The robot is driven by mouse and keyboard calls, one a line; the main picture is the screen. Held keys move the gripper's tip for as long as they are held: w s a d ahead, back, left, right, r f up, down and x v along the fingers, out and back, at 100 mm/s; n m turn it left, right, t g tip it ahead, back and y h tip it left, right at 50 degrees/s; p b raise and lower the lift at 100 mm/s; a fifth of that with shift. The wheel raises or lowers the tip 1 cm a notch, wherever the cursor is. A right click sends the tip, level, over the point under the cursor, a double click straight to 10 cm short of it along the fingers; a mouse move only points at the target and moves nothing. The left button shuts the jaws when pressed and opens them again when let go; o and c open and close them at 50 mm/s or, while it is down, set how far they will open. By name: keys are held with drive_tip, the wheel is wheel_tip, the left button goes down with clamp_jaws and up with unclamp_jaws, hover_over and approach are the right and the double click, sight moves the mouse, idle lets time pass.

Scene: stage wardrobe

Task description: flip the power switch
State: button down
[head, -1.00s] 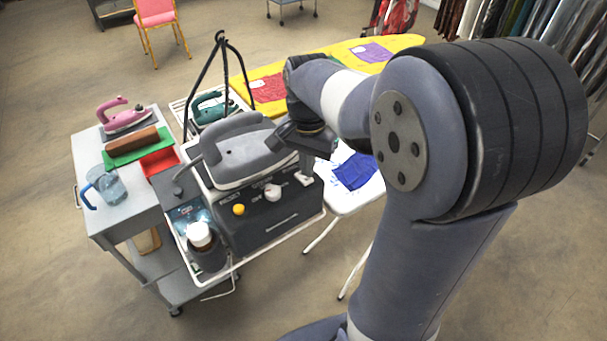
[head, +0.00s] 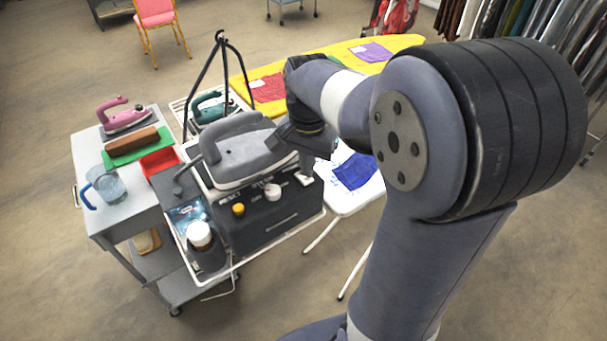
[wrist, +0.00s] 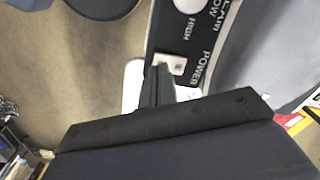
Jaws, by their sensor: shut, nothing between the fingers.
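The power switch is a small pale rocker on a white plate (wrist: 177,64), beside the printed word POWER on a dark panel in the wrist view. In the head view the switch (head: 304,180) shows as a white patch at the right end of the front of the dark steam station (head: 262,222). My gripper (wrist: 159,70) is shut and empty. Its fingertips are at the edge of the switch plate and cover part of it; I cannot tell whether they touch it. In the head view my fingers are hard to make out against the dark wrist above the switch.
A grey iron (head: 240,155) rests on top of the station, left of my wrist. A white knob (head: 272,191) and a yellow button (head: 238,209) are on its front. A dark bottle with a white cap (head: 199,234) stands at left. An ironing board (head: 405,43) lies behind.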

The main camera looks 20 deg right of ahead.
drive_tip(key=shift+f+b, duration=0.5)
drive_tip(key=shift+f, duration=0.3)
idle(0.4)
wheel_tip(320, 180, up, 7)
drive_tip(key=p, duration=0.6)
drive_tip(key=shift+r, duration=0.1)
